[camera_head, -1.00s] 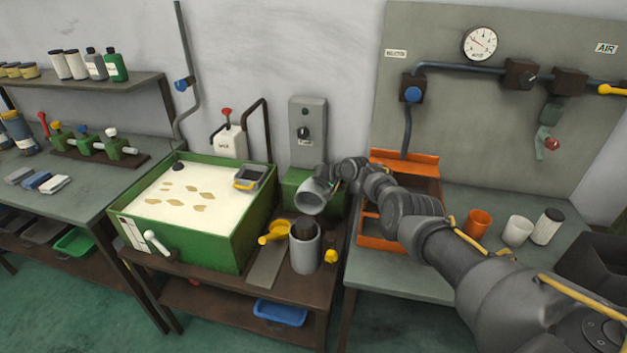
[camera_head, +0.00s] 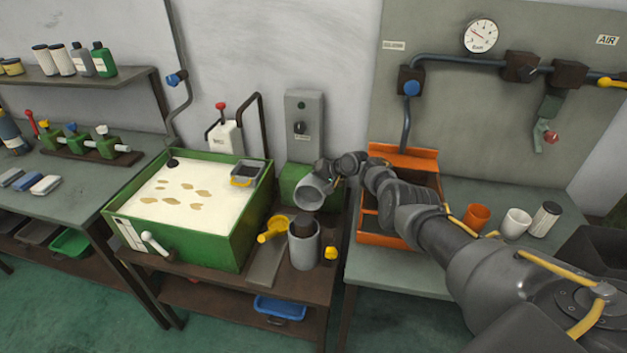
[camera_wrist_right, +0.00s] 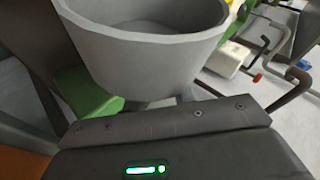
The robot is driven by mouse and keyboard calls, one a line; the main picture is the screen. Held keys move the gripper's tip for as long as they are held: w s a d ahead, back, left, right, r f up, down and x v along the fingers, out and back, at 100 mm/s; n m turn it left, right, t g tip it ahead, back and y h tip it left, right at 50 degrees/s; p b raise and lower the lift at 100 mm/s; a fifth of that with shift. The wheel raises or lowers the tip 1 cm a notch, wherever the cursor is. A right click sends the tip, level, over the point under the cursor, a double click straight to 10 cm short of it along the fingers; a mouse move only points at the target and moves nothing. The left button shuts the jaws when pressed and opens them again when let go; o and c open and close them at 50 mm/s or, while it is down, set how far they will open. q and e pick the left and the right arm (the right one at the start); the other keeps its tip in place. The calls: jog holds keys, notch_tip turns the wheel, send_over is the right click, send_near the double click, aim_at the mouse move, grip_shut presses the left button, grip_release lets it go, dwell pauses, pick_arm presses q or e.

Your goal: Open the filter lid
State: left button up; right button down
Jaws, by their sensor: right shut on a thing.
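The filter housing (camera_head: 304,251) is an upright grey cylinder on the brown bench, with a dark filter element (camera_head: 303,227) showing in its open top. The filter lid (camera_head: 311,193), a grey hollow cup, is off the housing and held above and slightly behind it, tilted with its opening towards the camera. My right gripper (camera_head: 326,171) is shut on the lid; its fingers are mostly hidden behind it. In the right wrist view the lid (camera_wrist_right: 150,55) fills the upper middle, open side up in the picture. My left gripper is not in view.
A green tank (camera_head: 190,238) of pale liquid stands left of the housing. A yellow handle (camera_head: 273,230) and a yellow knob (camera_head: 330,253) flank the housing. An orange open box (camera_head: 372,228) and orange and white cups stand on the right bench, partly behind my right arm.

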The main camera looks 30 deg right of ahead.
jog(key=shift+s+a+f, duration=0.3)
jog(key=shift+f, duration=0.25)
jog(key=c, duration=1.5)
grip_release()
jog(key=o, duration=0.3)
jog(key=shift+w+f, duration=0.1)
jog(key=shift+d, duration=0.1)
jog(key=shift+d+r+p, duration=0.2)
jog(key=shift+r+p, duration=0.25)
jog(key=shift+p, duration=0.05)
jog(key=p+v, duration=0.4)
jog(key=v, duration=0.6)
